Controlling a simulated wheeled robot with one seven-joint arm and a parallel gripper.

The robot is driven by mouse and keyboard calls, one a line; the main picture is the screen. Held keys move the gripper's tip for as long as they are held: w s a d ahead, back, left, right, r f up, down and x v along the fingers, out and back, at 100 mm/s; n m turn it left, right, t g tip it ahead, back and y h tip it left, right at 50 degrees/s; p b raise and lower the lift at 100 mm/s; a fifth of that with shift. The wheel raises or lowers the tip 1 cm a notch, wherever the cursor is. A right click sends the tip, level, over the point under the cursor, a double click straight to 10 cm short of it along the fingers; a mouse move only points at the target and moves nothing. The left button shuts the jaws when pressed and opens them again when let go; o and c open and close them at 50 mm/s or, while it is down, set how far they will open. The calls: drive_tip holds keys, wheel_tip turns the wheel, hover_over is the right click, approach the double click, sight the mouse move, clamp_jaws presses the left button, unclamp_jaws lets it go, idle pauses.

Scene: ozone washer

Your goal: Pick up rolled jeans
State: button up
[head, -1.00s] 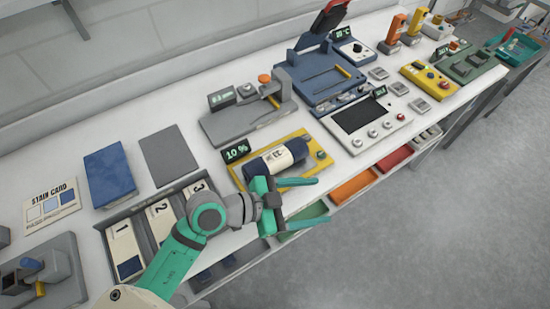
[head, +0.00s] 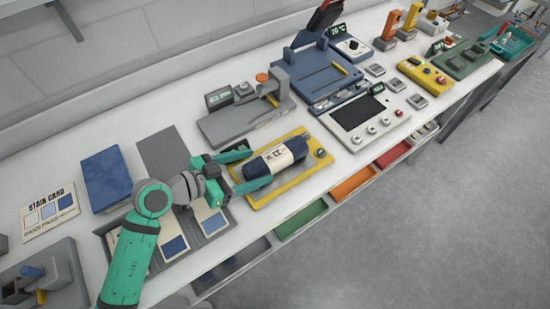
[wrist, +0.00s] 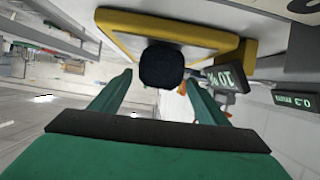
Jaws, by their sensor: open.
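The rolled jeans (head: 274,160) are a dark blue roll with a cream label band around the middle. They lie on a yellow-framed grey tray (head: 288,184) on the bench. My gripper (head: 243,168) is open at the left end of the roll, its teal fingers pointing along it. In the wrist view the dark round end of the jeans (wrist: 161,66) shows ahead, between the two fingers and close to the yellow-edged tray (wrist: 175,38). I cannot tell whether the fingers touch the roll.
A grey press-like device (head: 245,118) stands behind the tray. A white control panel (head: 365,122) is to the right. A card holder (head: 205,222) lies beneath my arm. Coloured drawers (head: 301,219) line the bench front. A green-lit display (wrist: 222,79) is beside the roll.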

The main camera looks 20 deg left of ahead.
sight(270, 162)
drive_tip(key=x, duration=0.5)
drive_tip(key=shift+w+d+r, duration=0.1)
drive_tip(key=shift+d+r, duration=0.05)
drive_tip(key=shift+d, duration=0.05)
drive_tip(key=shift+w+d+f, duration=0.2)
drive_tip(key=shift+w, duration=0.15)
drive_tip(key=shift+w, duration=0.1)
drive_tip(key=shift+d, duration=0.1)
drive_tip(key=c, duration=0.9)
drive_tip(key=shift+s+a, duration=0.25)
drive_tip(key=c, duration=0.6)
drive_tip(key=shift+d+r, duration=0.1)
drive_tip(key=shift+r, duration=0.05)
